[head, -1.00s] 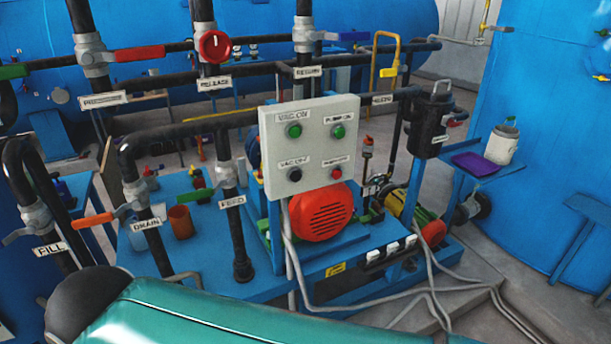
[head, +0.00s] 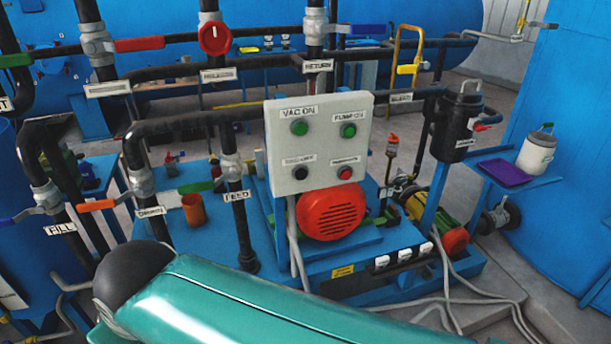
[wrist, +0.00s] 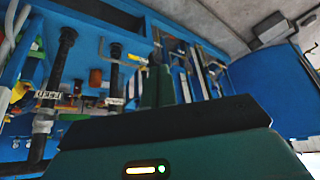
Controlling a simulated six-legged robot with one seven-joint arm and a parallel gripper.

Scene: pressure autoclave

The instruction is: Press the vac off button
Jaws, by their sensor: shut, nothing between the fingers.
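The vac off button (head: 300,172) is the dark button at the lower left of the pale grey control panel (head: 325,150). Its label above is blurred in the head view. The green VAC ON button (head: 299,128) is directly above it, with another green button (head: 348,130) and a red button (head: 345,172) to the right. My gripper (wrist: 160,82) shows in the wrist view with its dark green fingers together and empty. It is not visible in the head view, where only my teal arm link shows. The panel buttons cannot be made out in the wrist view.
Black pipes with valves, including the FEED pipe (head: 236,225), stand left of the panel. A red-orange motor cover (head: 330,211) sits below it. A black canister (head: 460,125) is to the right. Cables (head: 440,300) lie on the floor at lower right.

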